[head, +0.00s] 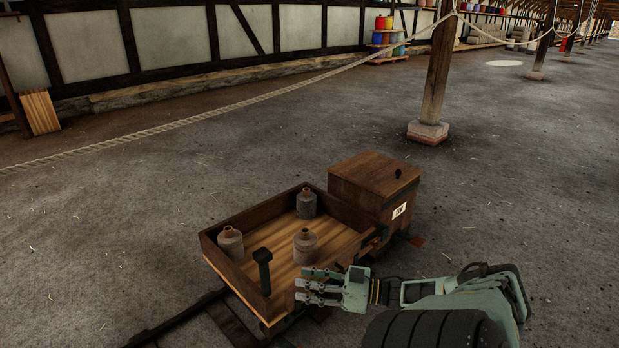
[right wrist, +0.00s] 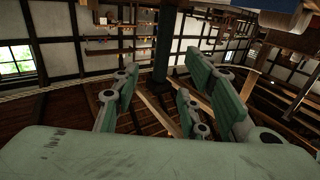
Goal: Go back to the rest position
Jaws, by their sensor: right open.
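My right gripper (head: 306,286) is at the near right side of a wooden cart in the head view. Its fingers point left and reach in front of the cart's near edge; whether they touch it I cannot tell. In the right wrist view the fingers of the right gripper (right wrist: 168,100) stand apart with nothing between them. My right arm comes in from the lower right of the head view. My left gripper is not in view.
The cart tray (head: 276,293) holds several bottle-like weights, including one grey jar (head: 230,244). A brown box (head: 375,178) with a lid is at its far end. Rails (head: 180,318) run below. A post (head: 438,75) and a rope (head: 200,117) stand beyond. Open floor lies right.

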